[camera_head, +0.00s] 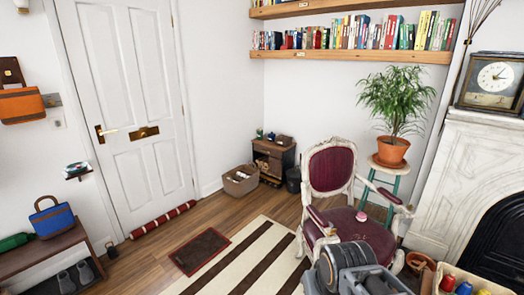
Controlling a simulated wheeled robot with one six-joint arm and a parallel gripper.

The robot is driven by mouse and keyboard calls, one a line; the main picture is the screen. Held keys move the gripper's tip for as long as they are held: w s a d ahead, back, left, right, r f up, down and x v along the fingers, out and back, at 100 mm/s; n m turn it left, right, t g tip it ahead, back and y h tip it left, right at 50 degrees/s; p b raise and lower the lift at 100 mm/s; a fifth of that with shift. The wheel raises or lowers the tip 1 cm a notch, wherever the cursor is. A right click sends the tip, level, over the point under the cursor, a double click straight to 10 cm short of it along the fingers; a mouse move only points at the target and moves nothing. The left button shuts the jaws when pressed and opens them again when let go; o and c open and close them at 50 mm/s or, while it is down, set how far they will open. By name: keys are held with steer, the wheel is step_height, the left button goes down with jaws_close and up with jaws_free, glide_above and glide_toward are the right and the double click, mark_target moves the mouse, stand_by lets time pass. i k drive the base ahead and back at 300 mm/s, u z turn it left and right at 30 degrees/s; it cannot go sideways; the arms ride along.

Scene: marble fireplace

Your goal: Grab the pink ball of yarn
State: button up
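A small round pinkish thing (361,216) lies on the dark red seat of the white-framed armchair (327,169). It may be the pink ball of yarn, but it is too small to be sure. Grey and black parts of my arm show at the bottom, in front of the chair, and hide part of its lower front. My gripper's fingertips cannot be made out among these parts, and nothing is clearly seen held.
A crate (507,289) with red, blue and yellow-topped things stands at bottom right. A potted plant (391,150) on a stool is behind the chair. A basket (240,180) and cabinet (273,160) stand by the back wall. The striped rug (245,262) left of the chair is clear.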

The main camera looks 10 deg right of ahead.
mark_target(361, 217)
steer(key=u, duration=0.45)
steer(key=i, duration=2.7)
steer(key=z, duration=1.45)
steer(key=i, duration=0.9)
steer(key=z, duration=0.85)
